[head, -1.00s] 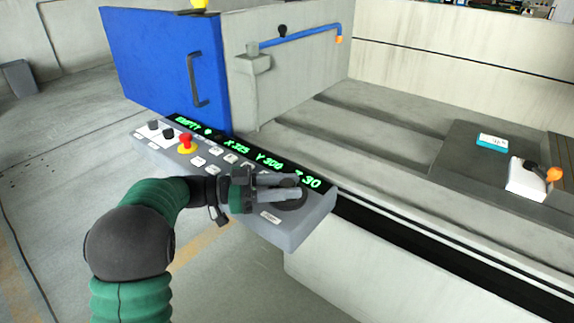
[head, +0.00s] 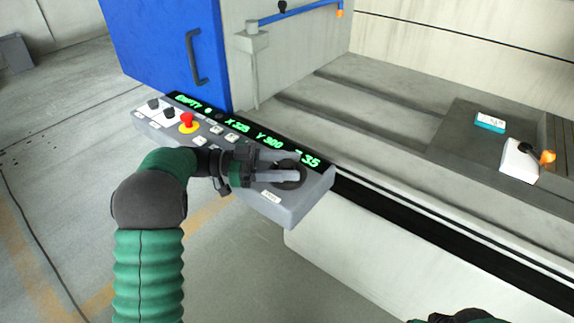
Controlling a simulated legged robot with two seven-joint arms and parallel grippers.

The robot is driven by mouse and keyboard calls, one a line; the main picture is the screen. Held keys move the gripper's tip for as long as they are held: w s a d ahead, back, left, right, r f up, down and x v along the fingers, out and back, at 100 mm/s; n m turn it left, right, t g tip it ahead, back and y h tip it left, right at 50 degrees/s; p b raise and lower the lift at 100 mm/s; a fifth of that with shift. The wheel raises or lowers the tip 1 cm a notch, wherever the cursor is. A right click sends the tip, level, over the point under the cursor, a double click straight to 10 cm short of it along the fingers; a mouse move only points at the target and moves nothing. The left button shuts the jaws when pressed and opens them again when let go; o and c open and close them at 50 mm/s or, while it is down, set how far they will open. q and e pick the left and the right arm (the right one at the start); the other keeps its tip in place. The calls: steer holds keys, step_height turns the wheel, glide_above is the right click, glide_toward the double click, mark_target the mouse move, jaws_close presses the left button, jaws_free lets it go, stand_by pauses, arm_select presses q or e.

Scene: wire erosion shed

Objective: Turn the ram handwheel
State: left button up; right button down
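The ram handwheel (head: 292,183) is a dark round wheel at the right end of the grey control panel (head: 290,212). My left gripper (head: 300,171) reaches in from the left and lies over the wheel, hiding much of it. Its two pale fingers point right, with a narrow dark gap between them. I cannot tell whether they hold part of the wheel. The panel's green display (head: 245,132) reads EMPTY, X 325, Y 300 and a last value ending in 35; the gripper partly hides that last axis letter. Only a sliver of my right arm shows at the bottom edge.
A red stop button (head: 188,121) and several small keys and knobs sit left of the wheel. A blue door (head: 165,45) stands behind the panel. Floor left of the panel is clear.

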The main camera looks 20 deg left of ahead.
arm_select(q)
steer(key=shift+o, duration=0.3)
steer(key=shift+a, duration=0.3)
steer(key=p+v, duration=0.4)
steer(key=v, duration=1.2)
steer(key=shift+p, duration=0.3)
steer(key=shift+s+a+f, duration=0.1)
steer(key=shift+a, duration=0.05)
